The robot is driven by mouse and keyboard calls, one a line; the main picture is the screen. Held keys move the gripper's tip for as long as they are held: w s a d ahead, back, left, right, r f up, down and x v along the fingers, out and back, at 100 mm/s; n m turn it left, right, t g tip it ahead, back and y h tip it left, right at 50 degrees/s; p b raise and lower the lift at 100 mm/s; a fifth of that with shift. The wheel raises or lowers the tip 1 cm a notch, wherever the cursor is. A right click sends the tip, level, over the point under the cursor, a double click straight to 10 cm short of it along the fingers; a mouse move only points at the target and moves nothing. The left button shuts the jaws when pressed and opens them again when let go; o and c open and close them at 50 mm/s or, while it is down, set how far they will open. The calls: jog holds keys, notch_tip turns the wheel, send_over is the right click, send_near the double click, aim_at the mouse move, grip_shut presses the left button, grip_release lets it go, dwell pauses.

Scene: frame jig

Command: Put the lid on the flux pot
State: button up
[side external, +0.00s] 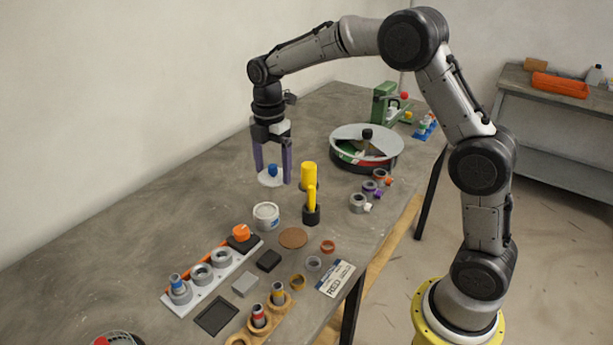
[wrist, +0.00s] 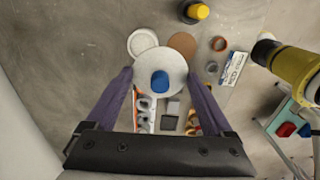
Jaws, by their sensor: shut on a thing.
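My gripper (side external: 272,174) has two purple fingers and is shut on the blue knob (side external: 272,170) of a white round lid (side external: 270,181). The lid hangs level above the table, behind the flux pot. The white flux pot (side external: 266,216) stands upright on the table, with a pale top and a small label on its side. In the wrist view the lid (wrist: 174,66) sits between the fingers (wrist: 162,88), and the pot (wrist: 143,42) shows just beyond it, partly covered by the lid's edge.
A yellow bottle-like thing (side external: 309,180) and a black holder (side external: 311,215) stand right of the pot. A brown round mat (side external: 293,238) lies in front. A white rail with grey rings (side external: 222,258) is nearer. A round tray (side external: 368,147) is behind right. The table left is clear.

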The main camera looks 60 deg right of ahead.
aim_at(262, 177)
jog(key=w+f, duration=0.3)
jog(key=f, duration=0.1)
jog(key=shift+w+d+f, duration=0.1)
jog(key=shift+w+f, duration=0.15)
jog(key=shift+w, duration=0.15)
jog(key=shift+s+f, duration=0.1)
jog(key=shift+f, duration=2.9)
jog(key=shift+f, duration=0.15)
jog(key=shift+f, duration=0.5)
jog(key=o, duration=1.1)
jog(key=shift+r, duration=0.1)
